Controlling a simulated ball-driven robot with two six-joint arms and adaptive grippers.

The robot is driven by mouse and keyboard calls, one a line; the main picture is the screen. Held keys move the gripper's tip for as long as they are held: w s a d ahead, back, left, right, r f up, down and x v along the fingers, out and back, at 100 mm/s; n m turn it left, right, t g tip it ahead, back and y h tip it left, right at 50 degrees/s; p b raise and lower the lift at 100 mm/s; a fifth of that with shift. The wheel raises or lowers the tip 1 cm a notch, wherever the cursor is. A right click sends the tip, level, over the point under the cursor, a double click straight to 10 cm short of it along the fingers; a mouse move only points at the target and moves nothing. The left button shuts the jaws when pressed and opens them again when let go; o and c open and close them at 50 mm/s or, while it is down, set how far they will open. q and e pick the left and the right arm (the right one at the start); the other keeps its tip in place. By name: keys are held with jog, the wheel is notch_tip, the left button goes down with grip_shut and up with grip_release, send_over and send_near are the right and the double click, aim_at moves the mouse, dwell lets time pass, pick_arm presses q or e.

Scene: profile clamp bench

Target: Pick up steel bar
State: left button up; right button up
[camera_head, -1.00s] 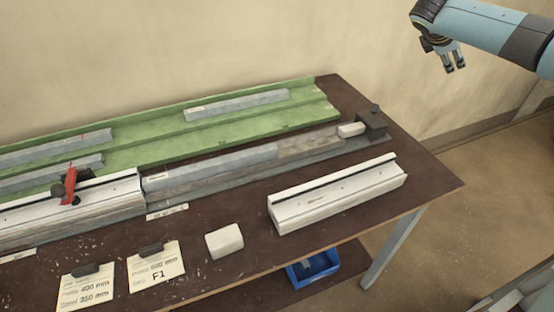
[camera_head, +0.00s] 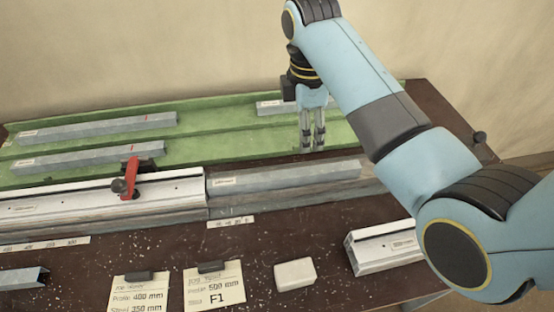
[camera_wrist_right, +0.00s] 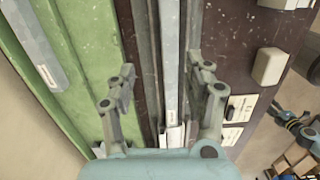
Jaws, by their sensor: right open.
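A grey steel bar (camera_head: 285,177) with a small label lies along the bench channel, its left end by the white profile (camera_head: 110,197). Other grey bars lie on the green rack: a long one (camera_head: 95,131), a shorter one (camera_head: 85,158) and one (camera_head: 276,106) partly behind my right gripper. My right gripper (camera_head: 313,142) is open and points down above the rack's front edge, behind the channel bar in the picture. In the right wrist view, the channel bar (camera_wrist_right: 172,60) runs lengthwise between the open fingers (camera_wrist_right: 163,92), nearer the right one. My left gripper does not show.
A red clamp lever (camera_head: 131,176) stands on the white profile. A white block (camera_head: 295,273), two cards (camera_head: 215,288) and another white profile (camera_head: 385,248) lie at the front. My right arm hides the bench's right part. The wall is close behind the rack (camera_head: 215,150).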

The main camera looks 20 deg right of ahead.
aim_at(286, 173)
jog(key=shift+y, duration=0.4)
jog(key=a+f, duration=0.1)
jog(key=f, duration=0.1)
jog(key=a+f, duration=0.2)
jog(key=shift+a+f, duration=0.2)
jog(key=shift+a, duration=0.1)
jog(key=shift+f, duration=0.3)
jog(key=f, duration=0.3)
jog(key=a+f, duration=0.1)
jog(key=shift+s+f, duration=0.2)
jog(key=shift+s, duration=0.1)
jog(key=shift+d+f, duration=0.1)
jog(key=shift+f, duration=0.35)
jog(key=c, duration=0.5)
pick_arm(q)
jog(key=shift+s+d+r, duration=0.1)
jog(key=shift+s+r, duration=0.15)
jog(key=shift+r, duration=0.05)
pick_arm(e)
grip_shut()
jog(key=shift+r, duration=0.1)
